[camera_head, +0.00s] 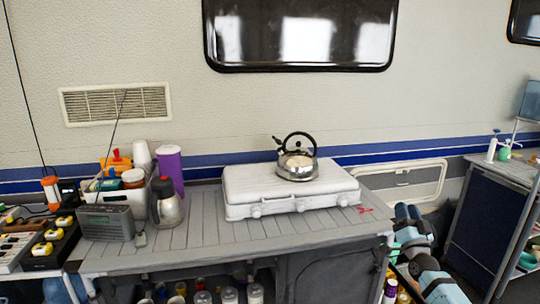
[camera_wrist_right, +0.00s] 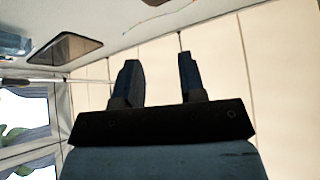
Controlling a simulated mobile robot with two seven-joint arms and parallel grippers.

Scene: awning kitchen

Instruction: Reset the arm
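My right gripper (camera_wrist_right: 159,60) shows in the right wrist view with its two dark fingers apart and nothing between them. Pale wall or ceiling panels fill the space beyond the fingers. In the head view, blue-grey links of my right arm rise at the lower right, beside the right end of the counter (camera_head: 225,235); the fingers cannot be made out there. My left gripper and left arm are not in view.
A steel kettle (camera_head: 297,167) stands on a white stove (camera_head: 290,207) on the counter. A steel jug (camera_head: 167,207), grey radio (camera_head: 106,222) and purple cylinder (camera_head: 171,170) stand to its left. A dark cabinet (camera_head: 485,230) stands right. The front counter strip is mostly clear.

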